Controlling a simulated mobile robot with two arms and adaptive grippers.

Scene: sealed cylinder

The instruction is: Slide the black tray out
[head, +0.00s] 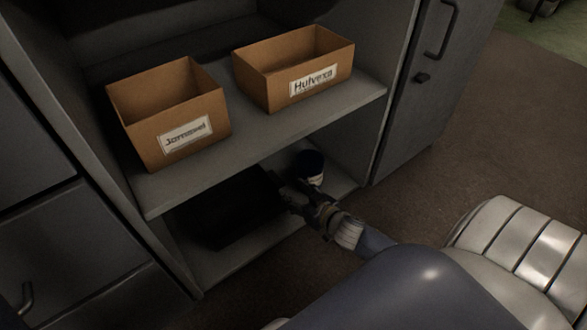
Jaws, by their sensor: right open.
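The black tray (228,208) lies on the lower shelf of the grey cabinet, partly in shadow under the upper shelf. My right gripper (283,190) reaches into the lower compartment at the tray's right end. Its jaws are open, close to the tray's right edge; whether they touch it I cannot tell. The fingers are dark and hard to separate from the tray. My left gripper is not in view.
A dark cylinder with a pale lower band (309,167) stands behind my right gripper on the lower shelf. Two labelled cardboard boxes, left (168,115) and right (293,69), sit on the upper shelf (250,136) above. Open floor (480,130) lies to the right.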

